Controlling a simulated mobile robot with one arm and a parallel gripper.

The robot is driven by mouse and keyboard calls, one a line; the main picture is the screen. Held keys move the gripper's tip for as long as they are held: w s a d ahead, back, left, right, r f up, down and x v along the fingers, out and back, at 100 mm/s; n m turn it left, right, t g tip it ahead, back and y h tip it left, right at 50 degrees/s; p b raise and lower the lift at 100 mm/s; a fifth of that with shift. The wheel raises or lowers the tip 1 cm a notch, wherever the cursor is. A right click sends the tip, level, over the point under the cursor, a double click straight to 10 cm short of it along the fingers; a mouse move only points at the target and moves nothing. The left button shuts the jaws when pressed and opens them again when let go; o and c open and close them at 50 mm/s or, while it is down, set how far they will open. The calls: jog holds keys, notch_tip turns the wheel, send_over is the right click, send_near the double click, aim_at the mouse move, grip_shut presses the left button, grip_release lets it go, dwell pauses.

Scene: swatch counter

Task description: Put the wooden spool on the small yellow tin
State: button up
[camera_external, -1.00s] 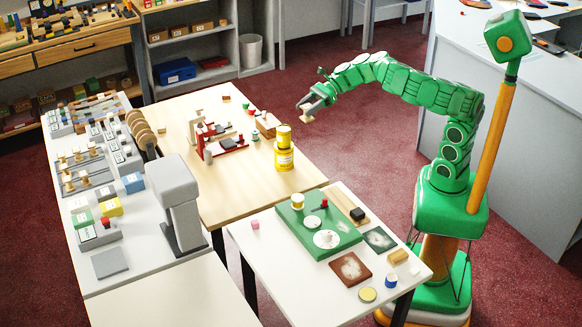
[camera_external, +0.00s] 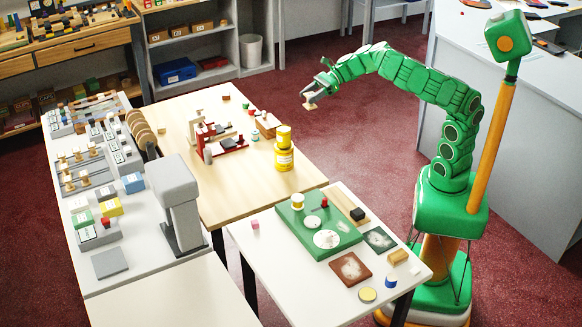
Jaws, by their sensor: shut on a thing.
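My gripper (camera_external: 314,97) is shut on a small pale wooden piece (camera_external: 310,106), which looks like the wooden spool. It holds it in the air beyond the right edge of the wood-topped table, over the floor in the picture. A small yellow tin (camera_external: 284,135) stands on top of a larger yellow tin with a pale label (camera_external: 284,159), near the right edge of that table. My gripper is above and to the right of this stack in the picture, apart from it. The spool's details are too small to make out.
The front of the wood top is clear.

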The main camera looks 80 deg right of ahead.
jog(key=w+f, duration=0.2)
jog(key=w, duration=0.1)
jog(key=w+f, duration=0.5)
jog(key=w, duration=0.2)
jog(key=shift+f, duration=0.35)
jog(key=shift+w+f, duration=0.45)
jog(key=shift+f, duration=0.05)
jog(key=shift+d+f, duration=0.1)
jog(key=shift+f, duration=1.4)
jog(key=shift+f, duration=0.1)
jog(key=o, duration=1.1)
jog(key=shift+c, duration=0.2)
